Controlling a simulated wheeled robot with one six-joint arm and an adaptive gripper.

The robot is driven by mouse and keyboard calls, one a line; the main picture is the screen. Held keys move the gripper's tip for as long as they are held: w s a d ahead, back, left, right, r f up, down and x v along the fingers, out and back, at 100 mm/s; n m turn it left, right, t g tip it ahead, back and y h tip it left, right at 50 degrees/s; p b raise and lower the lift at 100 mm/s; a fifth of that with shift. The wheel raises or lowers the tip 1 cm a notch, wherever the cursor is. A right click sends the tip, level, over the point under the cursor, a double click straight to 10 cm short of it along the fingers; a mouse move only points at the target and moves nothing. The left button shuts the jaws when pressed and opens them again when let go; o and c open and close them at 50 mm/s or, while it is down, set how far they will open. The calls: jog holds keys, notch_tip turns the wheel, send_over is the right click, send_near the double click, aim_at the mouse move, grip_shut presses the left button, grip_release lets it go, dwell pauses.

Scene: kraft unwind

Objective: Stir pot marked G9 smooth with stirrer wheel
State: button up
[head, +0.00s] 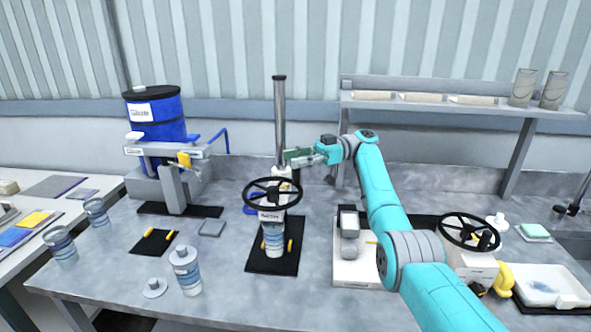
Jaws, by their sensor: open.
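A black spoked handwheel (257,203) sits on a white stirrer stand with a tall grey post (280,110) behind it. A clear and blue pot (273,241) stands upright under the wheel, on a black mat (262,262) between yellow clamps. Its marking is too small to read, so I cannot tell whether it is G9. My gripper (291,157) is open, pointing left, in front of the post. In the picture it is above the wheel's far rim and looks apart from it.
Other pots stand at left (60,246) and front left (187,272). A blue drum (157,116) sits on a dispenser at the back left. A second black wheel (447,232) and a white tray (553,287) are at right. A shelf (450,105) spans the back right.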

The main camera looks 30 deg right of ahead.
notch_tip(320, 180, up, 6)
jog(key=shift+r, duration=0.15)
jog(key=shift+c, duration=0.2)
